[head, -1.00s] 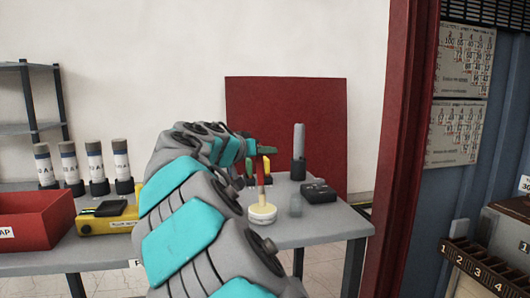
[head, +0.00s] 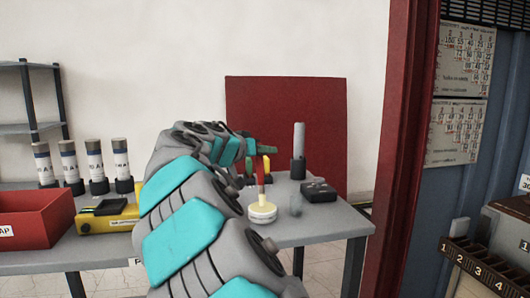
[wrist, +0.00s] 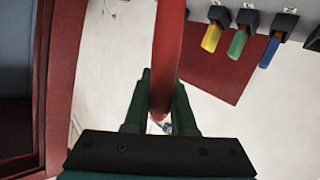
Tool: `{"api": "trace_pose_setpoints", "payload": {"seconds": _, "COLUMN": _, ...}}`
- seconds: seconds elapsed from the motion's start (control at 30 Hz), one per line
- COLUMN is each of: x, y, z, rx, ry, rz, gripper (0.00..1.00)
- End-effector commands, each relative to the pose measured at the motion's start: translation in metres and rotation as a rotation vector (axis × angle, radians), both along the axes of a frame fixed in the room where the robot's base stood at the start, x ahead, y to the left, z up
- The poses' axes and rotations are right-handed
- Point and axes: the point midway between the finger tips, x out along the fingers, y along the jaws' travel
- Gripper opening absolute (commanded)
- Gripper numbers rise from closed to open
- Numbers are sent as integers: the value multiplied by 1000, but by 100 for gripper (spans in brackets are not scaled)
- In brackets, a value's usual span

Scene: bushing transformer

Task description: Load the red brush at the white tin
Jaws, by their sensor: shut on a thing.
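The red brush (head: 261,179) hangs roughly upright below my gripper (head: 264,150) in the head view. Its pale tip is at the top of the white tin (head: 262,216), which stands near the front of the table. I cannot tell how deep the tip sits in the tin. In the wrist view my gripper's green fingers (wrist: 160,115) are shut on the red handle (wrist: 168,55). The tin is not visible there. My arm hides part of the table behind it in the head view.
A grey cylinder (head: 299,140) stands behind. Yellow (wrist: 212,37), green (wrist: 237,43) and blue (wrist: 270,52) handles sit in holders. A yellow device (head: 105,223) and red bin (head: 35,217) are left.

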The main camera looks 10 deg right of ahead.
Motion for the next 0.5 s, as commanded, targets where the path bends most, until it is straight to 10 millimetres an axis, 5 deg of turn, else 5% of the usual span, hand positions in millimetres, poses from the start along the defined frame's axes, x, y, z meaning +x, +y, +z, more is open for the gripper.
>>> {"api": "trace_pose_setpoints", "payload": {"seconds": 0.5, "x": 0, "y": 0, "z": 40, "rx": 0, "ry": -1, "rz": 0, "gripper": 0}}
